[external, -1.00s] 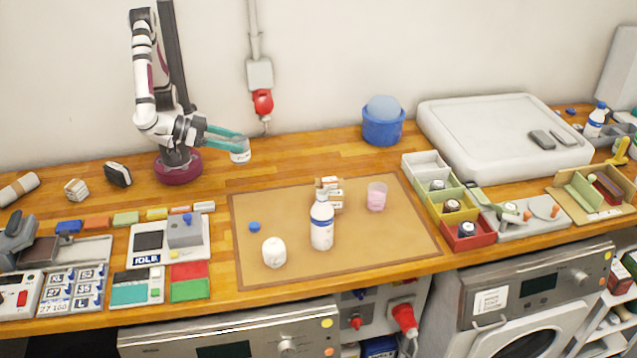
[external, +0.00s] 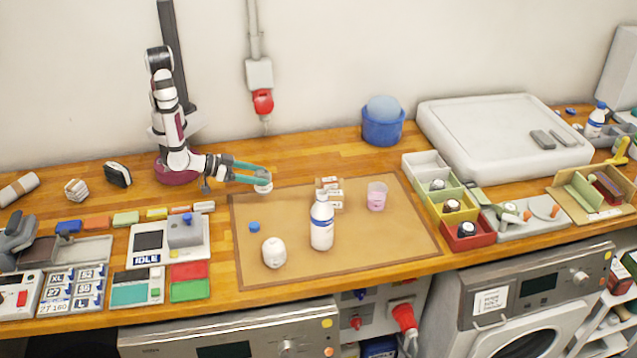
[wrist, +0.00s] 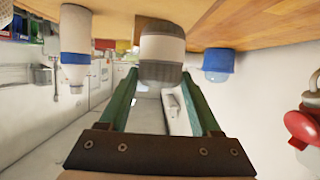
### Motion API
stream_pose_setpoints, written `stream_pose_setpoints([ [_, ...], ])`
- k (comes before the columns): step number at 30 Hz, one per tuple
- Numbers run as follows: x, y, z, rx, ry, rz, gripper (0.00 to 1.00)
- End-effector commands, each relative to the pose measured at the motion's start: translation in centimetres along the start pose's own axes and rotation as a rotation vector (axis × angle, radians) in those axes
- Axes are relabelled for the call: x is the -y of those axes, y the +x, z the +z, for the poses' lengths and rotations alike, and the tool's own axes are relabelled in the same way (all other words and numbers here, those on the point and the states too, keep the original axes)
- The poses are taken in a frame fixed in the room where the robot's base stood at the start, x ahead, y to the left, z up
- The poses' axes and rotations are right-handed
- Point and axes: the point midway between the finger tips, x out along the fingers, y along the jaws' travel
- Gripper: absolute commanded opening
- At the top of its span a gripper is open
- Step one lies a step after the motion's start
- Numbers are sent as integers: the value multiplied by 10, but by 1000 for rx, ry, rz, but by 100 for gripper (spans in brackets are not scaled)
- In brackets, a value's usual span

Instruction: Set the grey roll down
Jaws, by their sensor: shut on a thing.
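My gripper (external: 262,178) is shut on the grey roll (wrist: 162,48), a short cylinder with grey and whitish bands, which sits between the green fingers in the wrist view.
On the mat are a white bottle (external: 321,228), a white rounded container (external: 274,253), a blue cap (external: 254,227), small boxes (external: 329,196) and a pink cup (external: 376,197). Coloured bins (external: 466,236) stand right of it. The mat's left back part is clear.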

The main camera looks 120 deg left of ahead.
Motion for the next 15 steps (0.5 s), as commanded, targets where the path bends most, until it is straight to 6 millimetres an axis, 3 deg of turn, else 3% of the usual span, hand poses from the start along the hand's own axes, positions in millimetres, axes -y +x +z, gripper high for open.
stream_pose_setpoints([
  [4, 11, 35, 6, -1, -1, -5, 10],
  [7, 13, 45, 12, 1, 2, -1, 10],
  [12, 12, 58, 41, 0, 2, 1, 10],
  [15, 12, 59, 45, -1, -1, 2, 10],
])
